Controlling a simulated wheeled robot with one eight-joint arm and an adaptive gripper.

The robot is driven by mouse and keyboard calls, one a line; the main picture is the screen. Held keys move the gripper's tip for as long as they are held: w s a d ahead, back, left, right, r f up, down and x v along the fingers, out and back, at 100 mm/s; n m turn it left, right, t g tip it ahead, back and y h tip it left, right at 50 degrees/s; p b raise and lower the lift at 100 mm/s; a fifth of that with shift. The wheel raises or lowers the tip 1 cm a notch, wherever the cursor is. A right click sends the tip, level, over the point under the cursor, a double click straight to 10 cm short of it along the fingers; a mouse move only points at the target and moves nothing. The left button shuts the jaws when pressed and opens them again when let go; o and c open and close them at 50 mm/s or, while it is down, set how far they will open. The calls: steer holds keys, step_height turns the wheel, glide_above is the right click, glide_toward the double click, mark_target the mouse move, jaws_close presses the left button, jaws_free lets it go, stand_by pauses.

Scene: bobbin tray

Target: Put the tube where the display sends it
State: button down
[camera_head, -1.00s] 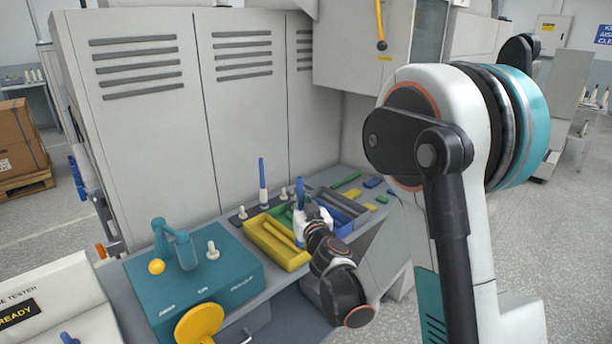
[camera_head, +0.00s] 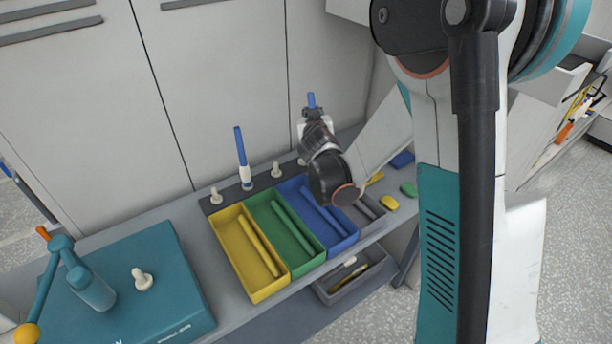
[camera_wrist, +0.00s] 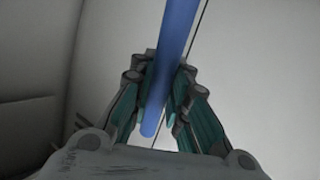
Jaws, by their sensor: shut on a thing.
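My gripper (camera_wrist: 160,100) is shut on a blue tube (camera_wrist: 172,60) in the wrist view. The tube stands lengthwise between the fingers, its lower end visible. In the head view the held tube's top (camera_head: 311,99) sticks up above the wrist, and the fingers are mostly hidden. My gripper is raised behind and above the blue bin (camera_head: 350,238). A green bin (camera_head: 318,258) and a yellow bin (camera_head: 256,296) stand beside it on the left. Another blue tube (camera_head: 241,146) stands upright on a peg in the dark rack (camera_head: 262,182). No display shows now.
Bare pale pegs (camera_head: 277,170) stand along the rack. A teal tester (camera_head: 185,290) with a lever and a peg (camera_head: 142,279) is at the left. A grey bin (camera_head: 372,208) is partly hidden. A lower grey tray (camera_head: 325,290) holds a yellowish piece. Cabinets rise close behind.

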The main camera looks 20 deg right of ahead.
steer(key=f+g, duration=0.2)
steer(key=s+f+g, duration=0.1)
steer(key=f+g, duration=0.2)
steer(key=s+f+n+g, duration=0.1)
steer(key=f+g, duration=0.1)
steer(key=f, duration=0.1)
steer(key=shift+d+f+g+h+b, duration=0.1)
steer(key=shift+d+g+h+b, duration=0.2)
steer(key=shift+d+g, duration=0.1)
steer(key=s+a+f+n+g, duration=0.2)
steer(key=s+f+g, duration=0.1)
steer(key=shift+s+a+f, duration=0.2)
steer(key=shift+s+a, duration=0.05)
steer(key=shift+s+a+f+n+g+b, duration=0.35)
steer(key=shift+s+a+f+b, duration=0.25)
steer(key=shift+s+f, duration=0.4)
steer(key=shift+s+a+f+n+g+b, duration=0.4)
steer(key=shift+s+a+f+b, duration=0.35)
steer(key=shift+f, duration=0.45)
steer(key=shift+s+a+f+n+g+b, duration=0.35)
steer(key=shift+s+a+f+b, duration=0.15)
steer(key=shift+s+f, duration=0.55)
